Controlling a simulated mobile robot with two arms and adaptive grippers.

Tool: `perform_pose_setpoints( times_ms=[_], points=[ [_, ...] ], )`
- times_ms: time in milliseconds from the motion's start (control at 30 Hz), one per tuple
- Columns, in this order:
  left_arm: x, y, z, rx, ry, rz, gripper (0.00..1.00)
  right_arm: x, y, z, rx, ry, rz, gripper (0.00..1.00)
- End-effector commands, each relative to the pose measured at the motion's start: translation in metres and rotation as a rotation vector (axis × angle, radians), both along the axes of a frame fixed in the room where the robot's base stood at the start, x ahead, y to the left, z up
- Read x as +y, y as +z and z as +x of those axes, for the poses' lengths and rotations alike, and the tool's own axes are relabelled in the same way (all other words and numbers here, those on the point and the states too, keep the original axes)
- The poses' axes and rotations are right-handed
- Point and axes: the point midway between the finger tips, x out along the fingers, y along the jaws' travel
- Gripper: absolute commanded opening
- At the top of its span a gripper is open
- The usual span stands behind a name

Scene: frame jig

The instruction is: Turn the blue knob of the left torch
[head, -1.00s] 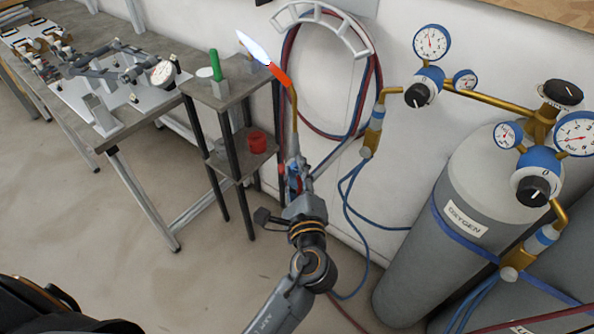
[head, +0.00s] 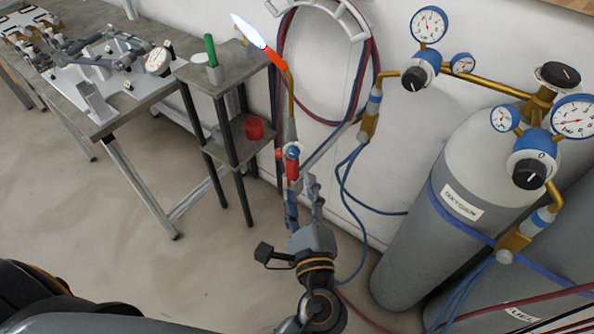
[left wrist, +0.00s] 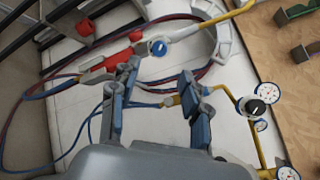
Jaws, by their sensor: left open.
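The torch (head: 291,110) stands upright by the wall, with a brass neck, an orange-red tip and a pale flame (head: 248,32). Its blue knob (head: 293,153) sits near the red part of its handle. The knob also shows in the left wrist view (left wrist: 158,47), with a white mark on its face. My left gripper (head: 303,190) is open just below the knob. In the left wrist view its fingers (left wrist: 160,78) are spread, with the knob beyond the tips, nearer the left finger. Nothing is between the fingers. My right gripper is not in view.
A small rack (head: 227,80) with a green-handled item and a red cup (head: 254,128) stands left of the torch. Hoses hang on the wall holder behind. Gas cylinders (head: 440,215) with gauges stand at the right. A workbench (head: 115,115) is at the left.

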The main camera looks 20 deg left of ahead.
Motion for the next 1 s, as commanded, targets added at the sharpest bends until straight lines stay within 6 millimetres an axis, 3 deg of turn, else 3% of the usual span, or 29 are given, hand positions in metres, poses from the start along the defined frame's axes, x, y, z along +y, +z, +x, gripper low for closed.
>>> perform_pose_setpoints(
  times_ms=[233,1000],
  points=[
    [-0.01,0.0,-0.021,0.0,0.0,0.0,0.47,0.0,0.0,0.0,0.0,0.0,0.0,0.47],
    [-0.01,0.0,-0.021,0.0,0.0,0.0,0.47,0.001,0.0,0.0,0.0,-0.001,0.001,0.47]
  ],
)
